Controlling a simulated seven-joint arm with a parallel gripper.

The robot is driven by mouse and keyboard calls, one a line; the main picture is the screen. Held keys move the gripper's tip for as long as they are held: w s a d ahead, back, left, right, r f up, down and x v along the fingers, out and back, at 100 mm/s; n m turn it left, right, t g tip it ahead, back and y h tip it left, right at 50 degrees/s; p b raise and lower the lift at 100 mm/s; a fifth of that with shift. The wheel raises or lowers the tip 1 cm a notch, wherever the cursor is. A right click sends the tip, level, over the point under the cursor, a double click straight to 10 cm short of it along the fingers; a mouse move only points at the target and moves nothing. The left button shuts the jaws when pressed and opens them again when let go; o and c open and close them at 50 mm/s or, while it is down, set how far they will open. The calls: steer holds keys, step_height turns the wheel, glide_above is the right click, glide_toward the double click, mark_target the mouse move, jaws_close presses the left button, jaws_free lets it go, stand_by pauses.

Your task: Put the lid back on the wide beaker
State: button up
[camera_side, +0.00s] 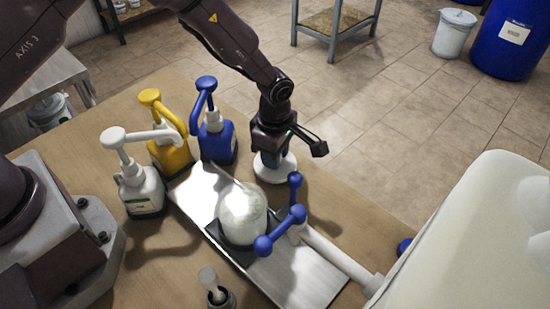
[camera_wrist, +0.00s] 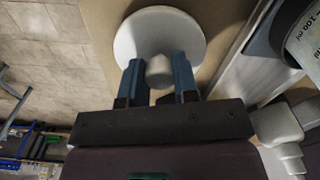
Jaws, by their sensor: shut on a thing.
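The lid (camera_side: 275,170) is a white round disc with a knob on top. My gripper (camera_wrist: 158,75) is shut on the knob, with one blue finger on each side. The lid's disc (camera_wrist: 135,35) shows beyond the fingers in the wrist view. In the side view my gripper and lid are at the far edge of the wooden table, behind the metal tray. I cannot tell whether the lid touches the table. A rounded, pale, see-through vessel (camera_side: 243,213), apparently the wide beaker, stands on a dark base on the tray, nearer the camera and apart from the lid.
White (camera_side: 141,187), yellow (camera_side: 170,153) and blue (camera_side: 215,140) pump bottles stand left of the tray (camera_side: 305,275). A white pipe with blue knobs (camera_side: 296,213) rises just right of the vessel. A large white container (camera_side: 480,235) fills the right. A small cup (camera_side: 220,297) stands in front.

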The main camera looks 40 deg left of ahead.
step_height(320, 180, up, 7)
steer(key=shift+f, duration=0.1)
step_height(320, 180, up, 4)
glide_above(283, 175)
steer(key=s+d+r+m, duration=0.4)
steer(key=s+r, duration=0.1)
steer(key=s, duration=0.3)
steer(key=s+a+m, duration=0.1)
steer(key=s+m, duration=0.1)
steer(key=s, duration=0.4)
steer(key=shift+w+a+f, duration=0.1)
steer(key=shift+w+f, duration=0.05)
steer(key=shift+f, duration=1.6)
steer(key=shift+w+a+f, duration=0.1)
steer(key=shift+w+f, duration=0.05)
steer(key=shift+f, duration=1.6)
steer(key=shift+f, duration=0.15)
steer(key=o, duration=1.4)
steer(key=shift+o, duration=0.2)
